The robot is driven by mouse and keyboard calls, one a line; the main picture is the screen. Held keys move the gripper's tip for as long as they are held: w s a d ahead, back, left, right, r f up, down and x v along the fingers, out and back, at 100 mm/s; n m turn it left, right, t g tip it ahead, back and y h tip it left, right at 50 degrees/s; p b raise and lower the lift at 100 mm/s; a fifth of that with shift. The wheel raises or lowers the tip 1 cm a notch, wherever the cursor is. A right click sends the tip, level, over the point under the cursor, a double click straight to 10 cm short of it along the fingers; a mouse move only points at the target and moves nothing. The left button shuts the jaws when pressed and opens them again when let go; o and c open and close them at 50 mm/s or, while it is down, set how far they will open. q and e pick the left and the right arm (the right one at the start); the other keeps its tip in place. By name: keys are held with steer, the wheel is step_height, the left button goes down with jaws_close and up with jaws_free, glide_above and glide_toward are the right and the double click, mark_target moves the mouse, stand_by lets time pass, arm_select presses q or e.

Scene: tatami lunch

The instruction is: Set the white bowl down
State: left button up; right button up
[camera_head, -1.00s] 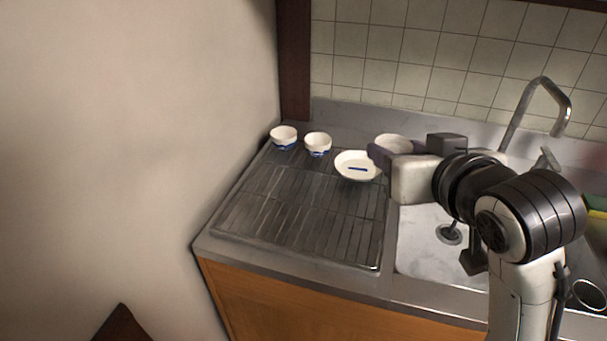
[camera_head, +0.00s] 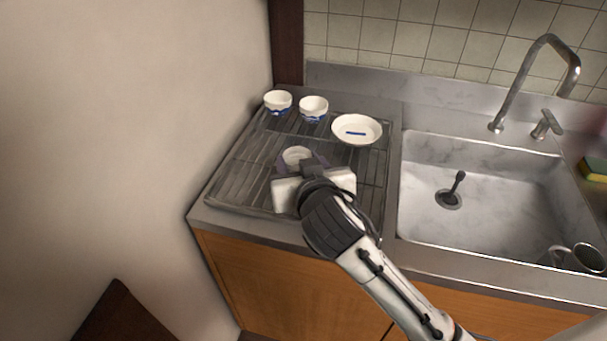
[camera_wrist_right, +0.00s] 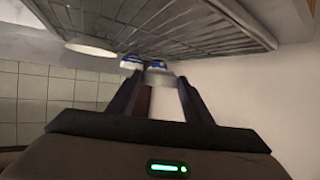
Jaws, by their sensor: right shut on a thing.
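My right gripper (camera_head: 298,164) is shut on a small white bowl (camera_head: 296,154), over the front middle part of the metal drying rack (camera_head: 232,183). My wrist and fingers hide much of the bowl in the head view. In the right wrist view a pale strip of the bowl (camera_wrist_right: 160,79) shows between the two dark fingers (camera_wrist_right: 155,98). I cannot tell whether the bowl touches the rack or hangs just above it. My left gripper is not in view.
Two white bowls with blue bases, one at the far left (camera_head: 277,101) and one beside it (camera_head: 313,107), stand at the rack's back. A wider white dish (camera_head: 356,130) sits right of them. The sink (camera_head: 490,185) with a mug (camera_head: 586,258) lies right, below the tap (camera_head: 520,82).

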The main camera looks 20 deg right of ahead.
steer(key=shift+f, duration=3.2)
steer(key=shift+f, duration=0.1)
steer(key=shift+f+b, duration=0.15)
steer(key=shift+b, duration=0.2)
steer(key=o, duration=1.1)
steer(key=shift+c, duration=0.2)
steer(key=shift+r, duration=0.2)
steer(key=shift+s+r, duration=0.1)
steer(key=shift+r, duration=0.05)
steer(key=v, duration=1.1)
steer(key=shift+s+r, duration=0.15)
steer(key=shift+s, duration=0.2)
